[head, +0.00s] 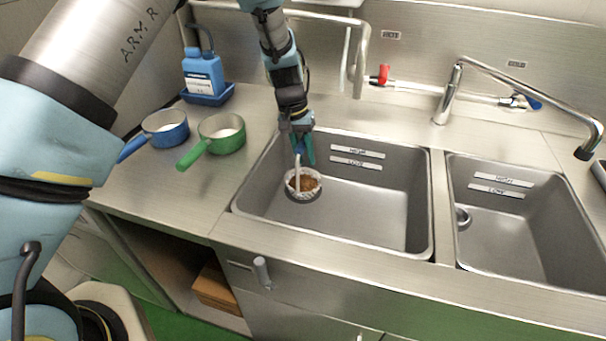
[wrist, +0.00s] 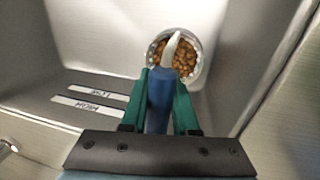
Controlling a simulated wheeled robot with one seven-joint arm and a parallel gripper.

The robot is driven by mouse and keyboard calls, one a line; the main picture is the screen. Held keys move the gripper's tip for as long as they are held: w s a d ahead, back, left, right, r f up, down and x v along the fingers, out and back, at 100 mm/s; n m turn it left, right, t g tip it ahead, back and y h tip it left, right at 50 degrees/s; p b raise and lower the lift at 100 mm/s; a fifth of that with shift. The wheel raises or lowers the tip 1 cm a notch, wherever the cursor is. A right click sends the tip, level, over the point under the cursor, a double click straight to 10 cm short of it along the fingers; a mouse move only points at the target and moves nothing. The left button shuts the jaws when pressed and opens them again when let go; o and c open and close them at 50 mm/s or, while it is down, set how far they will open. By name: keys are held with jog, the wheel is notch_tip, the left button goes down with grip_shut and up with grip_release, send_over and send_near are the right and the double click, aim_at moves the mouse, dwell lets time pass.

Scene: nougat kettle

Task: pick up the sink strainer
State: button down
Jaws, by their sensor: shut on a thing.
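The sink strainer (head: 303,184) is a round, pale basket with brown bits in it, at the left end of the left sink basin. In the wrist view the strainer (wrist: 190,42) lies beyond my fingertips, with a pale stem rising from it to a blue grip. My gripper (head: 305,158) points down into the basin above the strainer. In the wrist view my gripper (wrist: 166,88) has its green fingers shut on the blue grip, one on each side. I cannot tell whether the basket touches the basin floor.
The left basin (head: 375,215) has steel walls close to the strainer. A right basin (head: 520,235) lies beyond a divider. A blue pan (head: 168,134), a green pan (head: 222,135) and a blue bottle (head: 203,75) stand on the left counter. A faucet (head: 447,95) stands behind.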

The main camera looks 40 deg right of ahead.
notch_tip(320, 180, up, 13)
jog(key=shift+f+b, duration=0.15)
jog(key=shift+b, duration=0.45)
notch_tip(320, 180, up, 2)
jog(key=shift+r+p, duration=0.2)
jog(key=shift+p, duration=0.6)
